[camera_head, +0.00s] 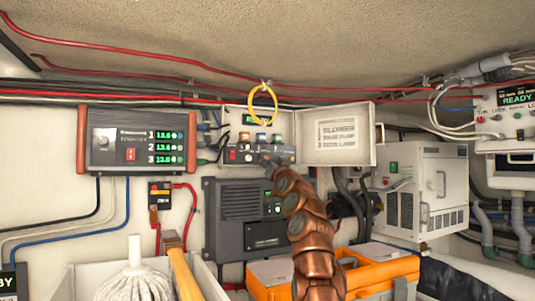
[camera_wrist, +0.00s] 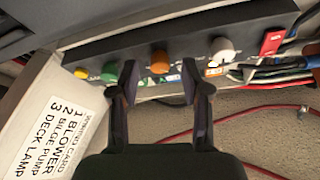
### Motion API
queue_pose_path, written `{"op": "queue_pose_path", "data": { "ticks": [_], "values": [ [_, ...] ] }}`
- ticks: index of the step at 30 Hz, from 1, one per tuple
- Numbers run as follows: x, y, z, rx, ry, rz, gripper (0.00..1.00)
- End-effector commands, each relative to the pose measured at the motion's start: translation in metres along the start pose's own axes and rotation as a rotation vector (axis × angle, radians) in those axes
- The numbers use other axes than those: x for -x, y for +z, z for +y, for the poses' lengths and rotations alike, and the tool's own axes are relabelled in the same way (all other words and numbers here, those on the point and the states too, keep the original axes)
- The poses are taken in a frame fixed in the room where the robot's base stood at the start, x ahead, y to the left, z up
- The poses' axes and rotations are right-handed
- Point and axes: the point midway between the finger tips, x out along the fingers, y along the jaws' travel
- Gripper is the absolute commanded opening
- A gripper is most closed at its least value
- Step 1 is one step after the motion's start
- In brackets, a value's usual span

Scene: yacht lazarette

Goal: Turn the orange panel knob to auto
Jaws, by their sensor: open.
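The orange knob (camera_wrist: 159,61) sits in the middle of a dark panel strip (camera_wrist: 125,48) in the wrist view. A green knob (camera_wrist: 109,72) is to its left and a white knob (camera_wrist: 222,48) to its right. My gripper (camera_wrist: 160,77) is open, with one finger on either side of the orange knob in the picture; I cannot tell whether they touch it. Small coloured marks lie below the knob, too small to read. In the head view my gripper (camera_head: 272,160) is at the open panel box (camera_head: 285,122) and hides part of its knob row.
The box's open door (camera_head: 336,134) stands to the right; its printed card (camera_wrist: 62,138) shows in the wrist view. A yellow ring (camera_head: 263,104) hangs before the box. A grey unit (camera_head: 240,205) is below, an orange toolbox (camera_head: 270,283) lower still. Cables (camera_wrist: 285,75) run beside the panel.

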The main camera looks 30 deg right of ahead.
Motion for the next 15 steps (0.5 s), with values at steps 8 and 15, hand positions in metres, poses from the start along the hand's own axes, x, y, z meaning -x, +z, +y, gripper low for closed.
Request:
{"op": "queue_pose_path", "data": {
  "ticks": [8, 15],
  "values": [
    [-0.0105, -0.0008, 0.0003, 0.000, 0.001, -0.002, 0.47],
    [-0.0110, 0.0005, 0.0004, 0.000, 0.001, -0.001, 0.47]
  ]
}}
